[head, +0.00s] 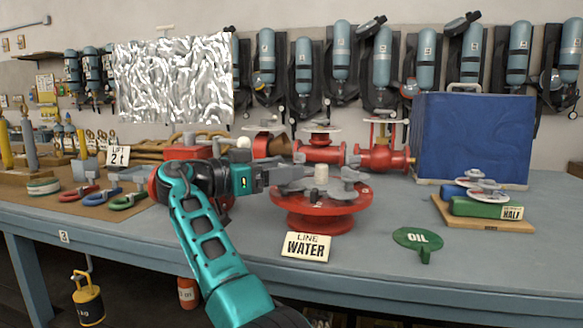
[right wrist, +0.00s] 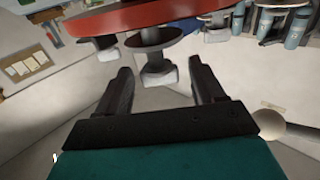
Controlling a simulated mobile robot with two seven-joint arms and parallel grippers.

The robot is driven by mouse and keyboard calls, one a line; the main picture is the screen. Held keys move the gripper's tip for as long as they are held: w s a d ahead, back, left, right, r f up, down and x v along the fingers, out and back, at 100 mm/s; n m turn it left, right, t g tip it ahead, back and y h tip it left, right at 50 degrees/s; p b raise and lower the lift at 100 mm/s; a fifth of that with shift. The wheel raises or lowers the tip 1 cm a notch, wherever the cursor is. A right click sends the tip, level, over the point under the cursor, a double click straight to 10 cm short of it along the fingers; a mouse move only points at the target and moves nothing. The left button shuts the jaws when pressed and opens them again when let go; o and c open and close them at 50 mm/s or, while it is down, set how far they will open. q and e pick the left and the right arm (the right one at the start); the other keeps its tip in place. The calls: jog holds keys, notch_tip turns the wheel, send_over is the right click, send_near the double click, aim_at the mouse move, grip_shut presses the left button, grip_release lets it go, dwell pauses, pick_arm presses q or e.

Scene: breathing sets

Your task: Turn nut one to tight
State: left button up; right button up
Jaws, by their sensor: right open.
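A red round flange (head: 312,218) stands on the bench behind the "LINE WATER" sign. Grey bolt and nut pieces (head: 341,190) sit around its top, and a pale cylinder (head: 321,173) stands in the middle. No number marking nut one is readable. My right gripper (head: 286,178) is at the flange's left side, pointing right, and partly covers it. In the right wrist view my gripper (right wrist: 162,88) is open and empty. A grey bolt piece (right wrist: 158,66) under the red disc (right wrist: 140,18) lies ahead between the fingers; contact cannot be told. My left gripper is not in view.
The "LINE WATER" sign (head: 306,246) stands before the flange, with a green "OIL" tag (head: 418,239) to its right. A blue box (head: 470,140) stands behind. Red pipework (head: 385,159) is behind the flange. Coloured shackles (head: 128,199) lie left.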

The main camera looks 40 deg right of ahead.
jog(key=a, duration=1)
jog(key=shift+w, duration=0.4)
